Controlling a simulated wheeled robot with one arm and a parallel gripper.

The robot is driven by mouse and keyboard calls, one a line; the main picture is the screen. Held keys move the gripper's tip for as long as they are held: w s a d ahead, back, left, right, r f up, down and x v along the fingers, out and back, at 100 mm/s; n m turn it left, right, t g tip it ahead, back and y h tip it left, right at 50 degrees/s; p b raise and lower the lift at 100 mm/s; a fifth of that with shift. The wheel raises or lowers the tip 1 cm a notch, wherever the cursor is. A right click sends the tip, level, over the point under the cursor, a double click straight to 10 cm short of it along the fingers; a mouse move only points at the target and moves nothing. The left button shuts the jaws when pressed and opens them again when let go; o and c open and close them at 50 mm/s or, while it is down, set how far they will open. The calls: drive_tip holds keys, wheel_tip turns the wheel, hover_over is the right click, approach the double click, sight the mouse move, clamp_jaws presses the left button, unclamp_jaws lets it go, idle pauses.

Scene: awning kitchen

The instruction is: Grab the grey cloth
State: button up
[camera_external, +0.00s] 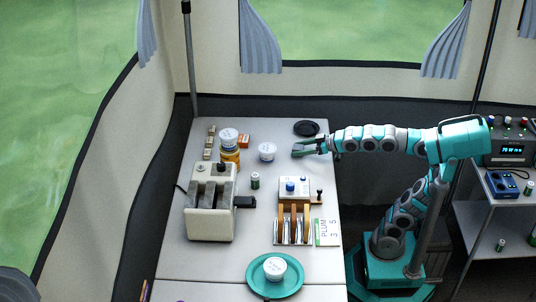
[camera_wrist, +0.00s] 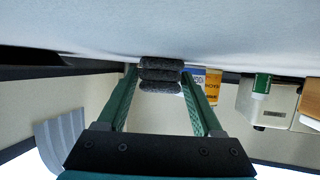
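The grey cloth (camera_wrist: 161,70) shows in the wrist view as a dark grey, folded or rolled bundle against the pale table top (camera_wrist: 70,30). This view looks upside down. My gripper (camera_wrist: 159,78) has its two green fingers apart, one on each side of the cloth. Only narrow gaps show between cloth and fingertips; whether they touch is unclear. In the external view my gripper (camera_external: 298,149) is low over the table's right side, pointing left. The cloth cannot be made out clearly there.
A white tub (camera_external: 267,151) stands just left of my gripper. A black round dish (camera_external: 306,128) lies behind it. A green-and-white can (camera_external: 255,180), toaster (camera_external: 210,215), orange jar (camera_external: 231,158) and teal plate (camera_external: 257,282) are also on the table.

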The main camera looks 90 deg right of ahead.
drive_tip(key=c, duration=1)
drive_tip(key=shift+o, duration=0.2)
drive_tip(key=shift+r, duration=0.1)
wheel_tip(320, 180, up, 28)
drive_tip(key=p, duration=0.3)
